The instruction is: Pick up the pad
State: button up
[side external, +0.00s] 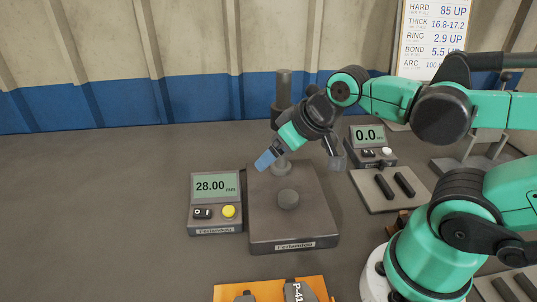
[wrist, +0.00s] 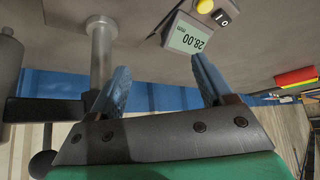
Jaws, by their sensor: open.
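My gripper (side external: 268,159) is tilted down to the left, above the grey gauge stand (side external: 263,233) and beside its spindle. In the wrist view its two blue fingers (wrist: 160,78) stand apart with nothing between them. An orange tray (side external: 232,293) at the bottom edge holds dark pieces, one marked "P-41" (side external: 296,291); they are cut off by the frame. I cannot tell for certain which piece is the pad. A round grey disc (side external: 288,199) sits on the gauge stand, below and to the right of my fingertips.
A gauge display (side external: 216,186) reading 28.00 stands left of the stand; it also shows in the wrist view (wrist: 188,38). A second display (side external: 369,136) reads 0.0. Right of the stand, a plate (side external: 380,203) bears two dark bars. The table's left side is clear.

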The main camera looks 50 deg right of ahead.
jog(key=s+a+f+n+g, duration=0.2)
jog(key=a+n, duration=0.4)
jog(key=n, duration=0.3)
jog(key=s+a+f+n+g, duration=0.2)
jog(key=a+n, duration=0.4)
jog(key=n, duration=0.3)
jog(key=s+a+f+n+g, duration=0.2)
jog(key=a+n, duration=0.4)
jog(key=n, duration=0.3)
jog(key=shift+s+a+f+g, duration=0.1)
jog(key=shift+s+a+g, duration=0.15)
jog(key=shift+s, duration=0.35)
jog(key=shift+s+a+g, duration=0.1)
jog(key=shift+s+g, duration=0.25)
jog(key=shift+s, duration=0.2)
jog(key=shift+f+n, duration=0.2)
jog(key=shift+n, duration=0.1)
jog(key=shift+f, duration=2.6)
grip_shut()
jog(key=shift+r, duration=0.2)
